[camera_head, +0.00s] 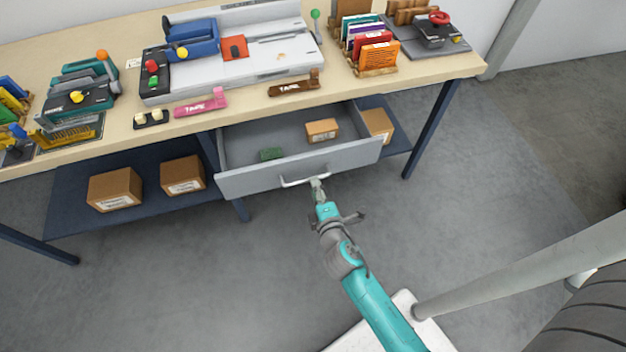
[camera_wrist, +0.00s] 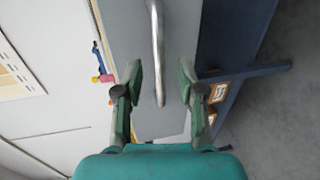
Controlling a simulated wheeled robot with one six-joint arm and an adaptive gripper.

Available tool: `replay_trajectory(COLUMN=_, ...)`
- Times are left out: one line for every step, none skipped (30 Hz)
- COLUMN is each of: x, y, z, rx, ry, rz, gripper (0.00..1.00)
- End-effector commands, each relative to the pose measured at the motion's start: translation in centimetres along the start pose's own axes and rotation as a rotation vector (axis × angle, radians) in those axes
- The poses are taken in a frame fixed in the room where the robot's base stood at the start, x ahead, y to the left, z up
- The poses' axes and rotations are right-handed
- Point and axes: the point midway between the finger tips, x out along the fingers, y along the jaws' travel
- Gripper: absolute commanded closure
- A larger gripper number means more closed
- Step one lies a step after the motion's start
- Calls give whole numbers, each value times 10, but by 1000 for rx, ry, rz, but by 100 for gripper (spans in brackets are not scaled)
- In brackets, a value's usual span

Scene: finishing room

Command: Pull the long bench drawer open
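The long grey bench drawer (camera_head: 300,168) stands pulled out from under the worktop, and its inside shows. Its pale bar handle (camera_head: 291,183) is on the front panel. My gripper (camera_head: 318,184) is at the right part of the handle. In the wrist view the handle (camera_wrist: 158,40) runs between the two fingers of my gripper (camera_wrist: 160,78). The fingers are apart, with a visible gap on each side of the bar, so they are not closed on it. The drawer front (camera_wrist: 180,50) lies just beyond the fingertips.
A small carton (camera_head: 322,130) and a green block (camera_head: 271,154) lie in the drawer. The wooden worktop (camera_head: 240,112) holds tools and card racks. Cartons (camera_head: 115,189) sit on the blue lower shelf (camera_head: 75,205). The bench leg (camera_head: 432,130) stands right; the floor in front is clear.

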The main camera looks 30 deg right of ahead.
Motion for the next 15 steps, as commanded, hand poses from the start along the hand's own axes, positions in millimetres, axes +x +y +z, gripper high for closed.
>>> replay_trajectory(x=-11, y=-1, z=0, rx=-1, ry=2, rz=-2, gripper=61)
replay_trajectory(x=-17, y=-1, z=0, rx=-2, ry=2, rz=-2, gripper=61)
replay_trajectory(x=-24, y=-1, z=0, rx=-2, ry=2, rz=-3, gripper=61)
replay_trajectory(x=-29, y=-1, z=0, rx=-2, ry=2, rz=-2, gripper=61)
replay_trajectory(x=-35, y=-1, z=0, rx=-2, ry=2, rz=-2, gripper=61)
replay_trajectory(x=-41, y=-1, z=-1, rx=-2, ry=2, rz=-2, gripper=61)
replay_trajectory(x=-46, y=-1, z=-1, rx=-2, ry=3, rz=-2, gripper=61)
replay_trajectory(x=-50, y=-1, z=0, rx=-2, ry=2, rz=-2, gripper=61)
replay_trajectory(x=-55, y=0, z=0, rx=-1, ry=2, rz=-1, gripper=61)
replay_trajectory(x=-59, y=-1, z=0, rx=-1, ry=1, rz=-1, gripper=61)
replay_trajectory(x=-62, y=-1, z=0, rx=-2, ry=2, rz=-2, gripper=61)
replay_trajectory(x=-66, y=-1, z=-1, rx=-1, ry=2, rz=-2, gripper=61)
replay_trajectory(x=-68, y=0, z=-1, rx=-1, ry=2, rz=-1, gripper=61)
replay_trajectory(x=-70, y=0, z=0, rx=-1, ry=1, rz=0, gripper=61)
replay_trajectory(x=-72, y=0, z=0, rx=0, ry=1, rz=0, gripper=61)
